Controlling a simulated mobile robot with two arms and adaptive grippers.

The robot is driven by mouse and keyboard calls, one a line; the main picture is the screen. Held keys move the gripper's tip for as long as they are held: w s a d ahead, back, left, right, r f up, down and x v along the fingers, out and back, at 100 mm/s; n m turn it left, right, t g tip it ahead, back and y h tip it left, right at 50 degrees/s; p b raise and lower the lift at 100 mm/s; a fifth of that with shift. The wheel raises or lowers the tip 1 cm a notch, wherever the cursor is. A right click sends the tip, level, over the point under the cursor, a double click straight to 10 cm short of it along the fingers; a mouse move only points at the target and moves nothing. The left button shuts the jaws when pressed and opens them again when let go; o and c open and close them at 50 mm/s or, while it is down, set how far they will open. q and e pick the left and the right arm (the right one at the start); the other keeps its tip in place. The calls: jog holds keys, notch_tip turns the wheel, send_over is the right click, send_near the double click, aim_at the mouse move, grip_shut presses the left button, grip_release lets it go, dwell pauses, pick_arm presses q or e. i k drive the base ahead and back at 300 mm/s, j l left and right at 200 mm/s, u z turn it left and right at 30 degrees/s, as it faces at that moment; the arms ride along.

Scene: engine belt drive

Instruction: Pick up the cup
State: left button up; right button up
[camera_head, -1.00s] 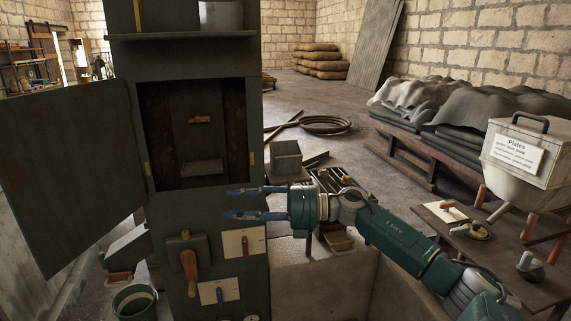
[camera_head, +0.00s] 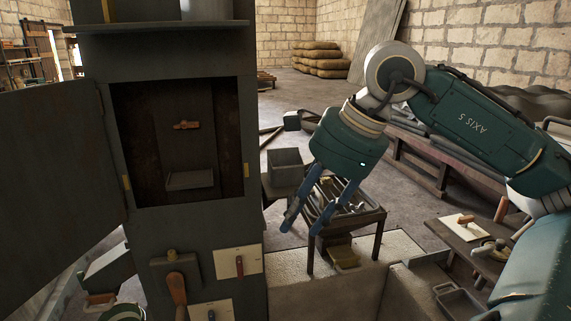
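I cannot make out a cup for certain in the head view. My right gripper (camera_head: 303,226) points down near the middle of the picture, its two blue fingers apart with nothing seen between them. It appears in front of the left part of a small dark table (camera_head: 377,217) that carries several metal pieces, too cluttered to name. My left gripper is not in view.
A tall dark cabinet (camera_head: 200,220) with an open compartment and a swung-open door (camera_head: 55,160) stands at left. A grey square bin (camera_head: 285,173) sits behind my gripper. At right is a low bench (camera_head: 458,230) with small tools; open floor lies behind.

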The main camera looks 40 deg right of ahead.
aim_at(286, 167)
jog(key=i+l, duration=0.25)
jog(key=l, duration=0.15)
jog(key=i+l, duration=0.55)
jog(key=l, duration=0.2)
